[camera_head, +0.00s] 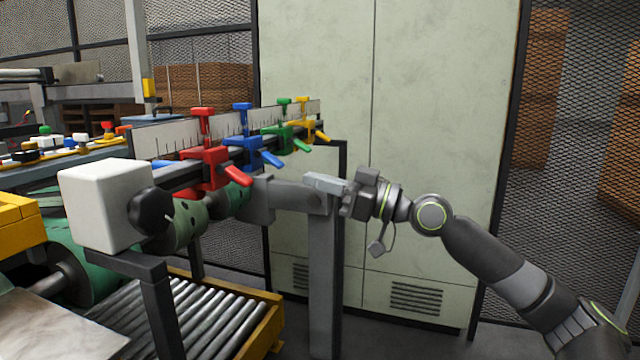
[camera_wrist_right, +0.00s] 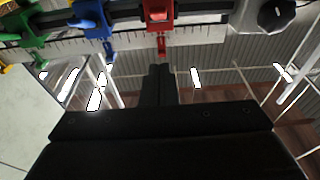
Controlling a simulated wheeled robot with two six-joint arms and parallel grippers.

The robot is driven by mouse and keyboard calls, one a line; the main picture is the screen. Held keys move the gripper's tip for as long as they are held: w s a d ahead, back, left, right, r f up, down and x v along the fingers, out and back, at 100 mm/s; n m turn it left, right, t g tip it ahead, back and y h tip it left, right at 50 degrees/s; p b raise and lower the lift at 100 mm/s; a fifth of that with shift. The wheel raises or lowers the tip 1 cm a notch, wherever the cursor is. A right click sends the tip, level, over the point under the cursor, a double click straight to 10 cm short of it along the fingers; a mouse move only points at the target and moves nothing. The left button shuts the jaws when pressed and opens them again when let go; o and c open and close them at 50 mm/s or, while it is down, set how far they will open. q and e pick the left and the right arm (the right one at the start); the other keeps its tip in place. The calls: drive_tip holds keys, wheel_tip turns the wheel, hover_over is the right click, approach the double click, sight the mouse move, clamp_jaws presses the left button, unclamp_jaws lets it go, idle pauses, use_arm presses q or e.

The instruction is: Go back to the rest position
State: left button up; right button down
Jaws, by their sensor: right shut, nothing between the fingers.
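My right gripper (camera_head: 326,183) reaches in from the right in the head view, in front of the pale cabinet and near the grey post of the stacker. In the right wrist view its fingers (camera_wrist_right: 160,70) are together with nothing between them. Just beyond the fingertips is the red clamp (camera_wrist_right: 160,14), which also shows in the head view (camera_head: 205,165); a small gap seems to lie between them. Blue (camera_head: 250,150), green (camera_head: 283,138) and yellow (camera_head: 308,127) clamps sit further along the same rail. My left gripper is out of view.
A white block (camera_head: 105,203) with a black knob (camera_head: 150,211) ends the rail. A roller conveyor (camera_head: 215,310) lies below. The pale cabinet (camera_head: 430,120) stands behind my right arm, with mesh fencing (camera_head: 560,170) to the right.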

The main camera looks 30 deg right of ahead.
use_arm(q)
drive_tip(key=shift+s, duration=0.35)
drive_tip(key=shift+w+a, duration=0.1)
